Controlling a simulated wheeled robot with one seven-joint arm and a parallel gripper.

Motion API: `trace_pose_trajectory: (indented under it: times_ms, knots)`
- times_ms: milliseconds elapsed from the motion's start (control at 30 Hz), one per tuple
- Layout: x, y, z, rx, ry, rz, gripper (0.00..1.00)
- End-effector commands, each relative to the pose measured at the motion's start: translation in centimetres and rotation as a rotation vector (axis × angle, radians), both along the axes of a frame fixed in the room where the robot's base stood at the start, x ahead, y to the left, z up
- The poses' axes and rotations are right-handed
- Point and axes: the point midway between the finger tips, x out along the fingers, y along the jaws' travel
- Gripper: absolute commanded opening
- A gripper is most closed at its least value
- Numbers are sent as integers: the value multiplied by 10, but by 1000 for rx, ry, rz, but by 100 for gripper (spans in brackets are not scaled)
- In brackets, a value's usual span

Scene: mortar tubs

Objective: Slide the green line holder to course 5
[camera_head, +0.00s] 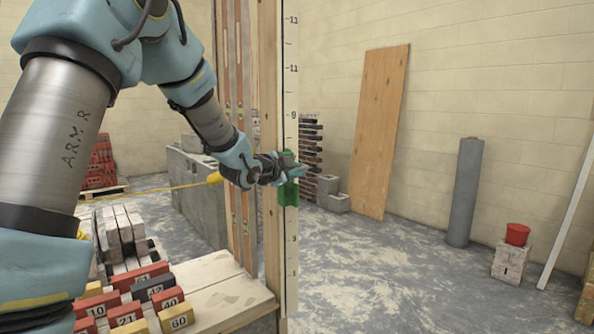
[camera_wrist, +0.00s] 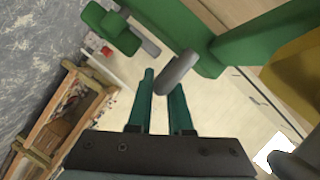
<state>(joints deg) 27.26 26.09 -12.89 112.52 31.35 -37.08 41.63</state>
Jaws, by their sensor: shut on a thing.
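The green line holder (camera_head: 288,193) sits on the white numbered face of an upright pole (camera_head: 291,80). It covers the scale between the readable 9 above and 3 below, so I cannot read its exact mark. My gripper (camera_head: 288,168) is at the holder's upper part, shut on it. In the wrist view my gripper's two teal fingers (camera_wrist: 163,85) point at a grey knob (camera_wrist: 177,73), with a narrow gap between them. Green holder parts (camera_wrist: 235,50) fill the upper right there. The exact contact is partly hidden.
A yellow line (camera_head: 150,190) runs left from near my wrist. Numbered blocks (camera_head: 150,290) and grey bricks (camera_head: 120,230) are at lower left by a wooden post (camera_head: 270,120). The floor between is clear.

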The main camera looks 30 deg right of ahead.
Motion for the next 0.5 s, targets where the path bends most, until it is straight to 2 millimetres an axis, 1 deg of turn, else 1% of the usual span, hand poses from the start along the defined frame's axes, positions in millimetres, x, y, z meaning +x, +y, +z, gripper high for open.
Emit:
trace_pose_trajectory:
  times_ms: [33,167,500]
  knots:
    - [0,1,-21,3,4,2,0]
    - [0,1,-49,3,5,2,0]
    - [0,1,-127,3,6,2,0]
